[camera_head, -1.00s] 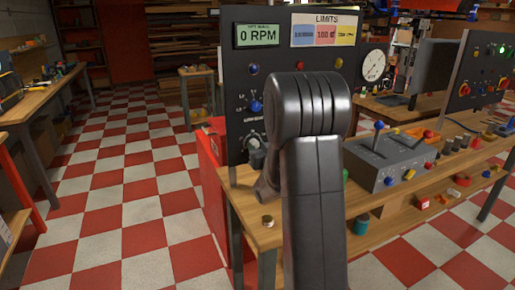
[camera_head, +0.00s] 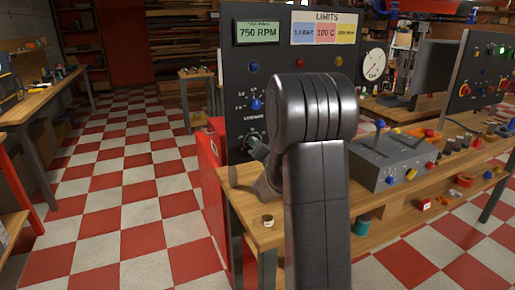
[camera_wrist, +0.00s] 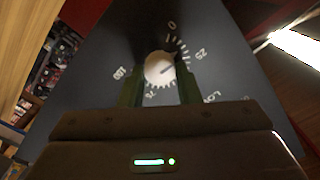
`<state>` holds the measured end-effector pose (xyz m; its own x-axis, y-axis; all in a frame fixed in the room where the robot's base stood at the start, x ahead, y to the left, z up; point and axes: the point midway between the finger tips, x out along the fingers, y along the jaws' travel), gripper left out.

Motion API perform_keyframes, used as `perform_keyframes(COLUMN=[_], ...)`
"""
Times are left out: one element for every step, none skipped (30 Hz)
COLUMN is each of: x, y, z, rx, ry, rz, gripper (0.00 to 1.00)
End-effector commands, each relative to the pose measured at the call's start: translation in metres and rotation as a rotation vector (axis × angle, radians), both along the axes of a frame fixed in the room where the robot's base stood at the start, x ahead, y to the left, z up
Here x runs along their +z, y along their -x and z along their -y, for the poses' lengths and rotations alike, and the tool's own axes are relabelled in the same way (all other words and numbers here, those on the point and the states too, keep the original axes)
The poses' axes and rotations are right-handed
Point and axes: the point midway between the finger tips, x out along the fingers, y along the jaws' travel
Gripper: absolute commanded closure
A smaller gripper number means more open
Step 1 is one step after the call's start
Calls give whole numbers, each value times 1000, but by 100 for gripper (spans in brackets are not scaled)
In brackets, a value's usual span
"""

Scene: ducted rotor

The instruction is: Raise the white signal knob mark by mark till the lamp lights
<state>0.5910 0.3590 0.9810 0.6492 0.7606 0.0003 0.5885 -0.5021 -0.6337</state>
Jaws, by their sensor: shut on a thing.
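The white signal knob (camera_wrist: 160,68) sits on the dark panel face in the wrist view, ringed by a printed scale with a 0 and a 25. A dark pointer line on it points roughly right, toward the 25 side; the exact mark is too small to read. My gripper (camera_wrist: 160,78) is shut on the knob, one finger on each side. In the head view my gripper (camera_head: 259,149) reaches the lower left of the dark panel (camera_head: 285,80) and hides most of the knob. The green display (camera_head: 257,32) reads 750 RPM. Blue (camera_head: 253,67), red (camera_head: 300,62) and amber (camera_head: 339,61) lamps show no clear glow.
A blue-capped selector (camera_head: 256,104) sits just above the knob. A grey lever box (camera_head: 392,160) stands on the wooden bench (camera_head: 247,205) to the right. A small round part (camera_head: 267,221) lies near the bench's front edge. The checkered floor at left is open.

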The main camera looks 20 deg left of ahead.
Motion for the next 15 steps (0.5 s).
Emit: perform_keyframes(x=[0, 0, 0, 0, 0, 0, 0, 0, 0, 0, 0, 0, 0, 0, 0], y=[0, 0, 0, 0, 0, 0, 0, 0, 0, 0, 0, 0, 0, 0, 0], z=[0, 0, 0, 0, 0, 0, 0, 0, 0, 0, 0, 0, 0, 0, 0], rx=[-1, -1, -1, -1, -1, -1, -1, -1, -1, -1, -1, -1, -1, -1, -1], ry=[-19, -32, -47, -57, -67, -79, -88, -95, -104, -110, -114, -121, -125, -127, -130], rz=[-22, -36, -54, -66, -78, -92, -101, -110, -120, -127, -133, -140, -145, -148, -152], gripper=[92, 92, 92, 92, 92, 92, 92, 92, 92, 92, 92, 92, 92, 92, 92])
